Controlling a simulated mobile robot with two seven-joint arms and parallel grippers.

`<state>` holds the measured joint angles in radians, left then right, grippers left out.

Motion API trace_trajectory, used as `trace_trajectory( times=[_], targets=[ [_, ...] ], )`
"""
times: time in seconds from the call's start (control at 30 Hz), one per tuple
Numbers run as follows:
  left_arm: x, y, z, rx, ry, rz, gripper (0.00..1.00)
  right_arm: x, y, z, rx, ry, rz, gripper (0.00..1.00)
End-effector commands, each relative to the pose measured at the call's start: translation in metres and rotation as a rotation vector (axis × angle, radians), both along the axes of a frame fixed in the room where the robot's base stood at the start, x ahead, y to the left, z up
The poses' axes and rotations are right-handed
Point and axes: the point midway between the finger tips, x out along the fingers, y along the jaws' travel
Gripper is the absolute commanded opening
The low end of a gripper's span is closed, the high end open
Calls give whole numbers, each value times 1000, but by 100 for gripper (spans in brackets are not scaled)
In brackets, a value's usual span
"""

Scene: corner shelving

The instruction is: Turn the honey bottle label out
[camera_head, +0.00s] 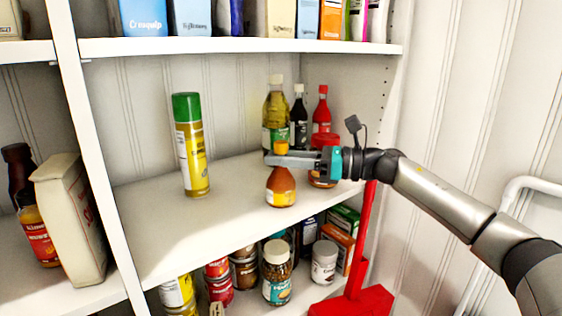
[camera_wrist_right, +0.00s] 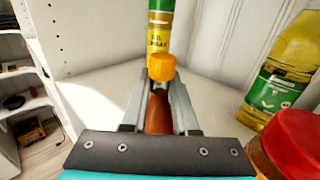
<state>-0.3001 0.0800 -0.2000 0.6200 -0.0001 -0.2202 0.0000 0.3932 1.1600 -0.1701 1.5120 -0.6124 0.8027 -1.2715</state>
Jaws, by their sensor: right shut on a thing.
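The honey bottle (camera_head: 281,190) is amber with an orange cap and stands upright on the middle shelf (camera_head: 235,216), near its front edge. A yellow label patch shows low on its side in the head view. My right gripper (camera_head: 281,160) reaches in from the right and is shut around the bottle's neck, just below the cap. In the right wrist view the orange cap (camera_wrist_right: 174,68) and amber neck (camera_wrist_right: 158,112) sit between the two fingers (camera_wrist_right: 158,100). The bottle's lower part is hidden there. My left gripper is in neither view.
A green-capped spray can (camera_head: 192,150) stands left on the same shelf. An oil bottle (camera_head: 275,112), a dark bottle (camera_head: 299,115), a red bottle (camera_head: 321,112) and a red-lidded jar (camera_head: 325,172) stand behind and right. Bare shelf lies between can and honey.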

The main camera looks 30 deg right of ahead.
Motion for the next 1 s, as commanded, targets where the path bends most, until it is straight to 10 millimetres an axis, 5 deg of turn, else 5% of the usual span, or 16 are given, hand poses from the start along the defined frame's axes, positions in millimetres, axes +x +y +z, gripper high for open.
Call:
trace_trajectory(
  times=[0.13,0.17,0.47,1.0],
  targets=[
    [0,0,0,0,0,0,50,0,0,0,0,0,-1,0],
    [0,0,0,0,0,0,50,0,0,0,0,0,-1,30],
    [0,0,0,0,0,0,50,0,0,0,0,0,-1,62],
    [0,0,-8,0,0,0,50,-13,-14,-3,-2,4,-4,62]
  ],
)
